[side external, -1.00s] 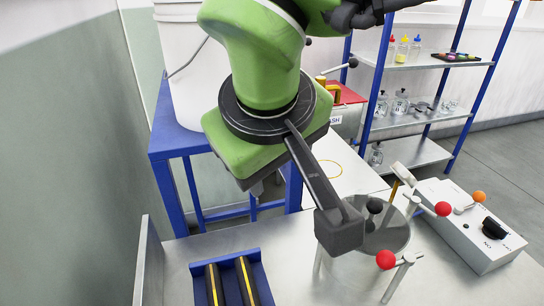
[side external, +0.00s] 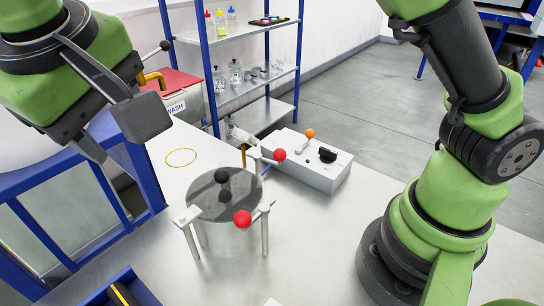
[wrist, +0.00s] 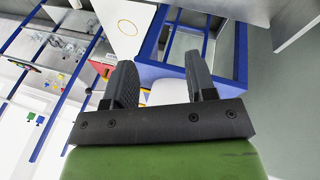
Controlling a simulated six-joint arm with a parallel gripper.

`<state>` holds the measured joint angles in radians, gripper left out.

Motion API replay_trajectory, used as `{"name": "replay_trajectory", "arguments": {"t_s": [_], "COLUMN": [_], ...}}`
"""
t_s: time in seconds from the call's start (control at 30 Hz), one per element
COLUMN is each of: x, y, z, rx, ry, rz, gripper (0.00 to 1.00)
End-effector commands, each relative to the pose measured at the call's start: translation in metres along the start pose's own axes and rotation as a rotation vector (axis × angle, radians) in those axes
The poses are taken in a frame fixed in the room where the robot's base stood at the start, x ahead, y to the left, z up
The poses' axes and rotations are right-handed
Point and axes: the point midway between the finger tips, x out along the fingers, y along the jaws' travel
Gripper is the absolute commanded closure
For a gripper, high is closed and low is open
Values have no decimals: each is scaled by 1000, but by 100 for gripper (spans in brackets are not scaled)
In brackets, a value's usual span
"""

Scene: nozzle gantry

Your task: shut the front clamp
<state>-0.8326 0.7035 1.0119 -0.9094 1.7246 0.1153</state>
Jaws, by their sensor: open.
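A round metal pot (side external: 225,232) with a shiny lid and black knob (side external: 222,176) stands on the steel table. The clamp nearest the camera, apparently the front clamp (side external: 264,232), is a pale post beside the pot with a red ball (side external: 242,218) on its lever, near the lid's edge. Whether it presses the lid I cannot tell. A second red ball (side external: 280,155) is on a clamp behind. My gripper (wrist: 163,80) is open and empty in the wrist view. In the side view my gripper (side external: 90,148) is left of the pot, higher and partly hidden.
A white control box (side external: 310,172) with an orange knob and black switch stands behind the pot. A blue tray (side external: 125,290) lies at the front left, near a blue frame (side external: 70,215). Bare table lies right of the pot.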

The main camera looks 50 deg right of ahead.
Motion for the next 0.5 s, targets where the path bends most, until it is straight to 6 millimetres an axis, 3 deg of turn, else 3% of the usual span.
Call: {"name": "replay_trajectory", "arguments": {"t_s": [0.27,0.4,0.5], "x": [57,75,77], "y": [85,131,160], "z": [34,70,94], "rx": [209,391,556], "ry": [-468,-801,-1037], "rz": [-33,-171,-356], "gripper": [49,49,49]}}
